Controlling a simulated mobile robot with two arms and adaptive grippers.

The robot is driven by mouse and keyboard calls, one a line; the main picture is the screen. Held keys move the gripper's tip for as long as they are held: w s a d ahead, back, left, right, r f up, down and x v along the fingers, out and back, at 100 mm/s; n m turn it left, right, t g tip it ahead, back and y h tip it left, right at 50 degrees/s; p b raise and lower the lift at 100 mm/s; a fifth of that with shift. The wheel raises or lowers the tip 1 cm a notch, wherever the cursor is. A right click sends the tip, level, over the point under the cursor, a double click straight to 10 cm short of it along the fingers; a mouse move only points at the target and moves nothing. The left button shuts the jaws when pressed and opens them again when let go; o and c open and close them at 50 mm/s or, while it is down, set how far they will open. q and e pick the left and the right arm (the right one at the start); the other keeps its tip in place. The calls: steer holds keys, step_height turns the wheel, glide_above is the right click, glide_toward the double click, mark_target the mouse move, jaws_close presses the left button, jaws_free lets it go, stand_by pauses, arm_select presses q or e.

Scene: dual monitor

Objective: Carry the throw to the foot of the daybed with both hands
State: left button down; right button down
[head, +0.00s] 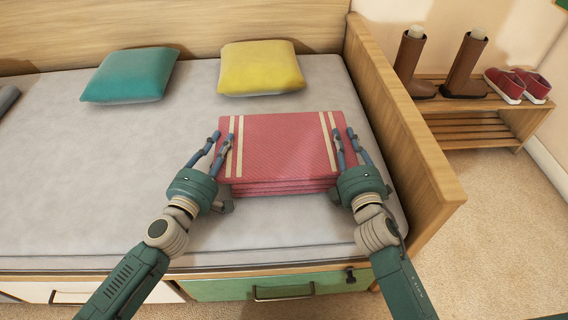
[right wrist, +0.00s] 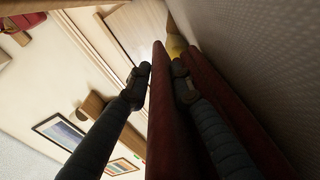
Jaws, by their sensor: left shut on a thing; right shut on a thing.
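The throw (head: 281,140) is a folded red stack with cream stripes near its left and right ends. It is over the right end of the daybed's grey mattress (head: 90,190), close to the wooden end board (head: 405,125). My left gripper (head: 217,142) is shut on the throw's left edge and my right gripper (head: 350,145) is shut on its right edge. In the right wrist view, the right fingers (right wrist: 162,80) stand on either side of a red layer of the throw (right wrist: 162,120), with more red layers beside it. I cannot tell whether the throw's underside touches the mattress.
A teal cushion (head: 130,75) and a yellow cushion (head: 260,68) lie along the backboard, the yellow one just behind the throw. A wooden shoe rack (head: 480,125) with boots and red shoes stands right of the end board.

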arm_select(q)
steer(key=c, duration=1.9)
jaws_free()
steer(key=shift+f, duration=0.3)
steer(key=shift+c, duration=0.2)
arm_select(e)
steer(key=c, duration=2)
jaws_free()
steer(key=shift+d+f, duration=0.1)
steer(key=shift+f, duration=0.25)
arm_select(q)
steer(key=o, duration=0.4)
steer(key=shift+r, duration=0.15)
arm_select(e)
steer(key=o, duration=0.5)
steer(key=shift+r, duration=0.15)
steer(key=shift+c, duration=0.2)
arm_select(q)
steer(key=shift+s, duration=0.1)
steer(key=v, duration=1.1)
steer(key=shift+s+a, duration=0.2)
steer(key=shift+s, duration=0.15)
arm_select(e)
steer(key=s, duration=1.2)
steer(key=shift+d, duration=0.35)
arm_select(q)
steer(key=shift+s, duration=0.1)
arm_select(e)
steer(key=shift+s, duration=0.1)
